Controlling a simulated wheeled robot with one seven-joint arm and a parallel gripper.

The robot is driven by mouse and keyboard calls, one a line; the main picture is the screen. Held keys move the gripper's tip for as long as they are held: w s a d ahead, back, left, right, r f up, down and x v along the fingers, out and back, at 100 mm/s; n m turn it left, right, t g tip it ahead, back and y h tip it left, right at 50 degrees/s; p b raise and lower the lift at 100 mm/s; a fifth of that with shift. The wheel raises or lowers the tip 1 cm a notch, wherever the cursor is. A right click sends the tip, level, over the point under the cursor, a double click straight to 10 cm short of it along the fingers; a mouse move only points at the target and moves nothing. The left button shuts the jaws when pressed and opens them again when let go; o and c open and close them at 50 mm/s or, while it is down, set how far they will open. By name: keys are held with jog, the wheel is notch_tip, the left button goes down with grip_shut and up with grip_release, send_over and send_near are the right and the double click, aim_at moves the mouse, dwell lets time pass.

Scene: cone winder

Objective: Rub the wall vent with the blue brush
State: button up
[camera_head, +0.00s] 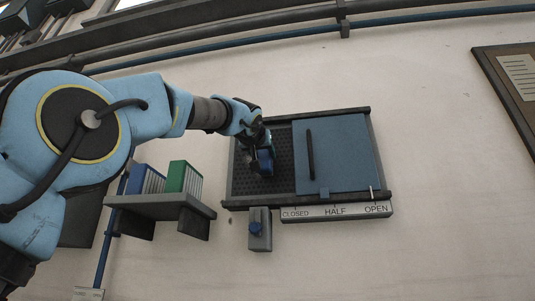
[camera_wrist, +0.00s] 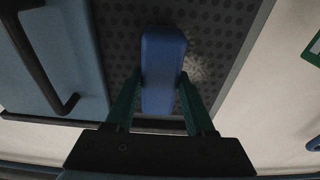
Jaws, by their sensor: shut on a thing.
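The wall vent is a framed dark perforated panel (camera_head: 243,180), bare on its left half. A blue sliding cover (camera_head: 345,155) with a black vertical handle covers its right half. My gripper (camera_head: 262,150) is in front of the bare part, shut on the blue brush (camera_head: 265,163). In the wrist view, the green fingers of my gripper (camera_wrist: 160,105) hold the blue brush (camera_wrist: 163,65) between them, over the perforated vent (camera_wrist: 118,35). A pale dusty patch (camera_wrist: 200,68) shows on the vent beside the brush. Whether the brush touches the vent is unclear.
A strip below the vent (camera_head: 335,211) reads CLOSED, HALF, OPEN. A small grey box with a blue knob (camera_head: 259,232) is beneath the vent. A shelf (camera_head: 165,207) with blue and green binders is at lower left. Pipes (camera_head: 345,26) run above; a board (camera_head: 515,85) hangs right.

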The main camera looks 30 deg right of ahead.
jog(key=shift+w+a+r+p, duration=0.9)
jog(key=shift+w+a+p, duration=0.9)
jog(key=shift+w+a, duration=0.95)
jog(key=shift+s+d+r+b, duration=0.55)
jog(key=shift+s+d+r, duration=0.3)
jog(key=shift+s+d, duration=3.45)
jog(key=shift+w+a+f+p, duration=0.1)
jog(key=shift+w+a+p, duration=0.95)
jog(key=shift+w+a, duration=3.3)
